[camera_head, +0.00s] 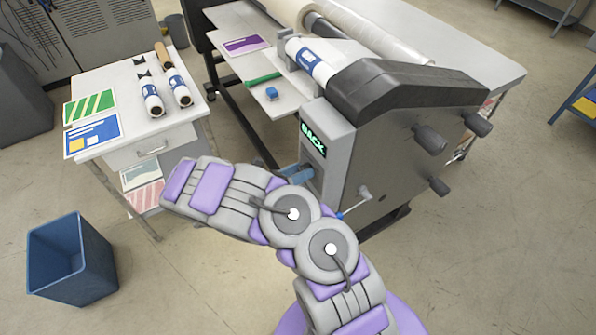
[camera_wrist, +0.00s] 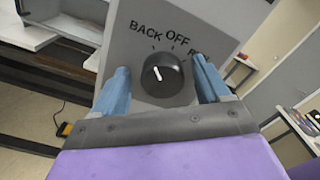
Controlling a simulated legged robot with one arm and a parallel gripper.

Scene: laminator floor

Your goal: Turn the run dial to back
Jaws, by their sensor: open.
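The run dial (camera_wrist: 163,76) is a round black knob on the grey control panel (camera_wrist: 203,20) of the laminator (camera_head: 390,125). Its short white mark tilts up and left, toward the BACK label. OFF is printed at the top, and a third label at right is partly hidden by a finger. My gripper (camera_wrist: 161,68) is open, with one blue finger on each side of the dial and visible gaps between. In the head view my gripper (camera_head: 297,172) is at the panel's front, and the dial is hidden. The display (camera_head: 313,139) above reads BACK in green.
A white side table (camera_head: 125,122) with rolls and printed sheets stands at left. A blue bin (camera_head: 70,258) is on the floor at lower left. A crank handle (camera_head: 363,193) sticks out of the laminator's side near my arm. Floor between bin and arm is clear.

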